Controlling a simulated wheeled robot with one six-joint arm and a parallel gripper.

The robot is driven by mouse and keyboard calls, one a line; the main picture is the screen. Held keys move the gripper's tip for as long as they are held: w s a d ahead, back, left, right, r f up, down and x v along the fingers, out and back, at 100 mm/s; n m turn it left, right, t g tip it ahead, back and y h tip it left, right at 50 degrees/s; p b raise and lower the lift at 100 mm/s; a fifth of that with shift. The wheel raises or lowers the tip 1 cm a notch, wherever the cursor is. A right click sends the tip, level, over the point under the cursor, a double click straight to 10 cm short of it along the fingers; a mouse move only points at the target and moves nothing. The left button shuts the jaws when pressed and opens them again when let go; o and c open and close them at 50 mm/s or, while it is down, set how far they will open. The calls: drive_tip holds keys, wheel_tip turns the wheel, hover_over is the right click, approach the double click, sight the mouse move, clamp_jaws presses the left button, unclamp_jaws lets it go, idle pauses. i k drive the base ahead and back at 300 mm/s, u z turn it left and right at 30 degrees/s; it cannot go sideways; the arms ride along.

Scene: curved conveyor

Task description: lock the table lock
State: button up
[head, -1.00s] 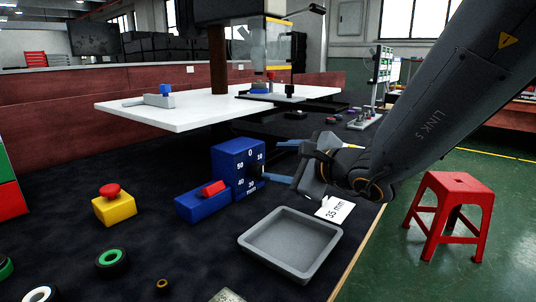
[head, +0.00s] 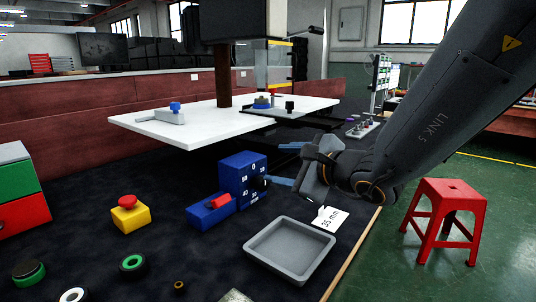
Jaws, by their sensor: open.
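A blue dial box (head: 238,176) with a black knob and a scale in mm stands on the dark bench. Beside its left foot is a low blue block (head: 210,210) with a red piece (head: 221,201) on top. A white table (head: 205,125) carries a grey clamp-like part with a blue knob (head: 175,107) on its left end. I cannot tell for certain which of these is the table lock. My gripper (head: 279,165) is open, its blue fingers pointing left beside the dial box's knob; they appear empty, and contact with the knob cannot be told.
A grey tray (head: 290,277) and a "35 mm" card (head: 329,218) lie below my gripper. A yellow box with a red button (head: 130,213) and several rings stand at left. A machine column (head: 222,75) rises above the white table. A red stool (head: 442,220) is on the floor at right.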

sight(223, 199)
drive_tip(key=k, duration=0.9)
